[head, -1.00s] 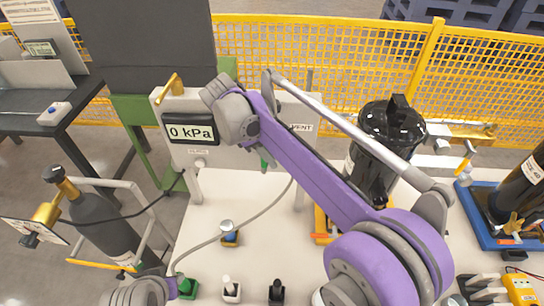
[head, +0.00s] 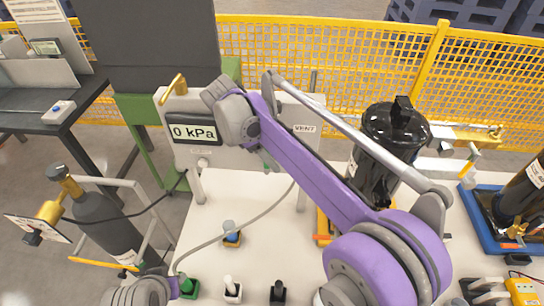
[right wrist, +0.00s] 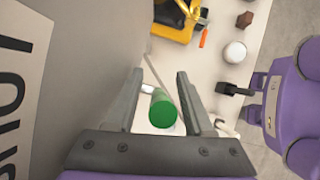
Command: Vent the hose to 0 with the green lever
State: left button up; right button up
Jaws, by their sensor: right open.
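The panel (head: 170,103) stands at the back of the white table, and its display (head: 194,133) reads 0 kPa. A VENT label (head: 305,129) is on the panel's right part. In the head view my own wrist hides most of that gripper.
A thin grey hose (head: 240,232) runs across the table. A black vessel (head: 393,140) stands right of the panel. Small knobs (head: 232,288) line the front edge. A dark gas bottle (head: 103,220) stands at the left. A yellow mesh fence (head: 330,50) is behind.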

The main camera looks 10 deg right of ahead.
pick_arm(q)
jog(key=shift+w+r+p, duration=0.35)
jog(key=shift+r+p, duration=0.15)
jog(key=shift+r, duration=0.25)
pick_arm(e)
jog(key=v, duration=1)
jog(key=shift+r, duration=0.4)
jog(key=shift+a, duration=0.1)
